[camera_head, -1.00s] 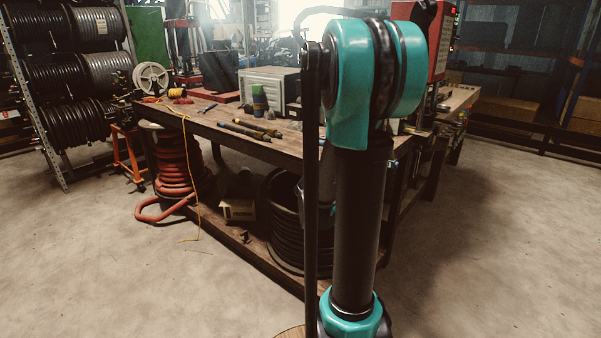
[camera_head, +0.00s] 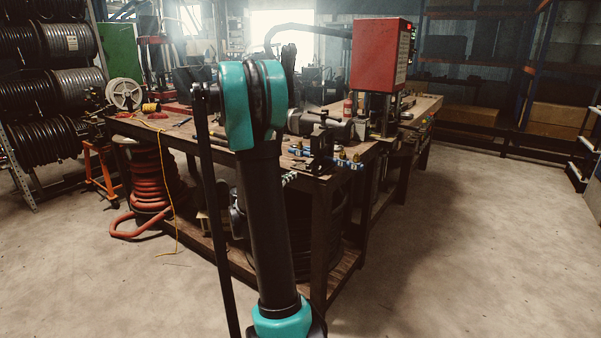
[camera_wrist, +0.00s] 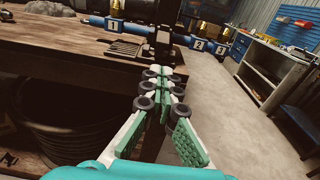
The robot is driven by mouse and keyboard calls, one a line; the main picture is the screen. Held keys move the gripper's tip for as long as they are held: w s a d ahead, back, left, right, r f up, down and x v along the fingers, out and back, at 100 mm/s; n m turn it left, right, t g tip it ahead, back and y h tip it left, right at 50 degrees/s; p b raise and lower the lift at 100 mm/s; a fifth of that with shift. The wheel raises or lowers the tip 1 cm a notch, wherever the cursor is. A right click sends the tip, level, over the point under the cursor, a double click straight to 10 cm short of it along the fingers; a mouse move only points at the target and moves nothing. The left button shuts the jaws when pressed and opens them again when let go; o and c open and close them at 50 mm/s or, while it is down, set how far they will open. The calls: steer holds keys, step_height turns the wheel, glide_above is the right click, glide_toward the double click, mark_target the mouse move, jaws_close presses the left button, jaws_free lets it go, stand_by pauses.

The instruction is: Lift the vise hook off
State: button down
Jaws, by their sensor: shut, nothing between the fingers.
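The dark vise (camera_head: 321,140) stands at the near corner of the wooden bench (camera_head: 190,127). In the wrist view a dark upright part at the bench edge, apparently the vise (camera_wrist: 163,42), rises just beyond my fingertips. I cannot make out its hook as a separate part. My gripper (camera_wrist: 164,72) is shut and empty, with its green-padded fingers together. The tips are close below the dark part, and I cannot tell whether they touch. In the head view my arm hides much of the gripper.
A blue pipe with brass fittings and number tags (camera_wrist: 115,24) runs along the bench edge by the vise. A red machine (camera_head: 381,54) stands behind it. Black coiled hose (camera_wrist: 65,120) lies under the bench. The floor to the right (camera_head: 470,230) is clear.

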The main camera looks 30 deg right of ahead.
mark_target(308, 164)
steer(key=x, duration=1)
steer(key=shift+s, duration=0.1)
steer(key=shift+s+a+r+g+y, duration=0.15)
steer(key=shift+r+g+y, duration=0.2)
steer(key=shift+y, duration=0.25)
steer(key=r+y, duration=0.1)
steer(key=g+y, duration=0.1)
steer(key=y, duration=0.1)
steer(key=shift+s+a+r, duration=0.1)
steer(key=shift+a+r, duration=0.1)
steer(key=shift+r, duration=0.15)
step_height(308, 164, up, 2)
steer(key=g+y, duration=0.2)
steer(key=y, duration=0.2)
steer(key=shift+r, duration=0.3)
steer(key=shift+d+r, duration=0.1)
steer(key=shift+r, duration=0.1)
